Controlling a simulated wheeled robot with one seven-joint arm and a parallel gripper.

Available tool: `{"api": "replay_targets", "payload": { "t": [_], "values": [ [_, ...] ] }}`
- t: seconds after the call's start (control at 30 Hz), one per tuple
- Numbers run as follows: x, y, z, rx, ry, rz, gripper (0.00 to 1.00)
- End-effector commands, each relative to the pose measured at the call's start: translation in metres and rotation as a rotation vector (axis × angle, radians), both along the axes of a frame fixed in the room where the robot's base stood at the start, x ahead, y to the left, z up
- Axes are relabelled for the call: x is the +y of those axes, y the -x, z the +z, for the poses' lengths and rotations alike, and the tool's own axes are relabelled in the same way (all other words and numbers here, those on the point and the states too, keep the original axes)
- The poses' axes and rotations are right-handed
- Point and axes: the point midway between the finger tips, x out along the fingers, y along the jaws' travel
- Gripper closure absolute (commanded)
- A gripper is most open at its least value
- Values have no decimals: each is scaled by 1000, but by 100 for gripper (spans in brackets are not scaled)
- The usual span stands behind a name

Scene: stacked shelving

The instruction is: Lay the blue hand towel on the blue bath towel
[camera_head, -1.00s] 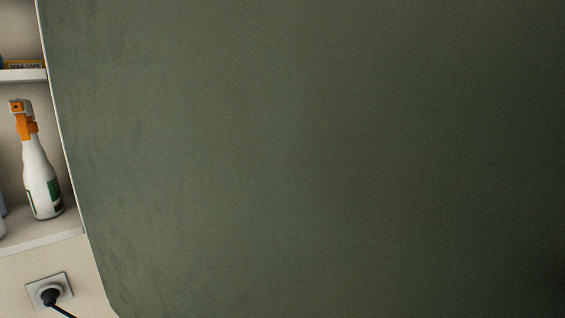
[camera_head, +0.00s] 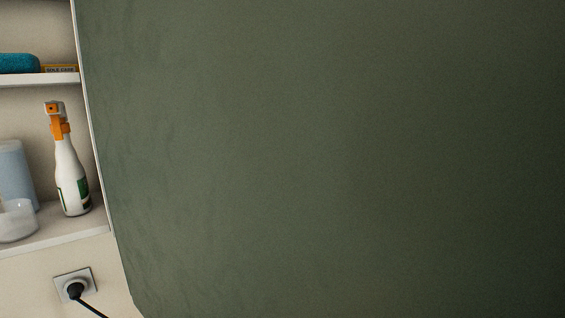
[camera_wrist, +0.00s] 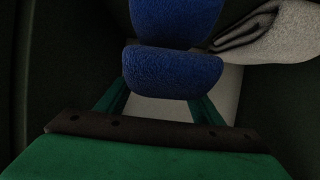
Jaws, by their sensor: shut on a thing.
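In the wrist view, my gripper (camera_wrist: 166,98) is shut on a rolled or folded dark blue towel (camera_wrist: 172,72), which looks like the blue hand towel. The green fingers reach its two lower sides. A second blue piece (camera_wrist: 175,18) shows just beyond it at the top edge. It could be the blue bath towel, but I cannot tell whether the two touch. The head view shows neither blue towel nor my gripper.
A grey-white folded cloth (camera_wrist: 285,35) lies at right in the wrist view. In the head view, a dark green surface (camera_head: 330,160) fills most of the picture. At left are a spray bottle (camera_head: 70,175), a teal item (camera_head: 18,64) on shelves and a wall plug (camera_head: 75,288).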

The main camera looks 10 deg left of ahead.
Motion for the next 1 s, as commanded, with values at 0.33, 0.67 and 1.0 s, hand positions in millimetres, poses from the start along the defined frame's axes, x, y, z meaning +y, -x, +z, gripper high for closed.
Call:
{"api": "replay_targets", "payload": {
  "t": [0.33, 0.67, 1.0],
  "values": [
    [26, -25, 0, 1, 1, 0, 63],
    [43, -43, -8, 1, 0, 0, 63],
    [43, -43, -24, -1, 1, -1, 63]
  ]
}}
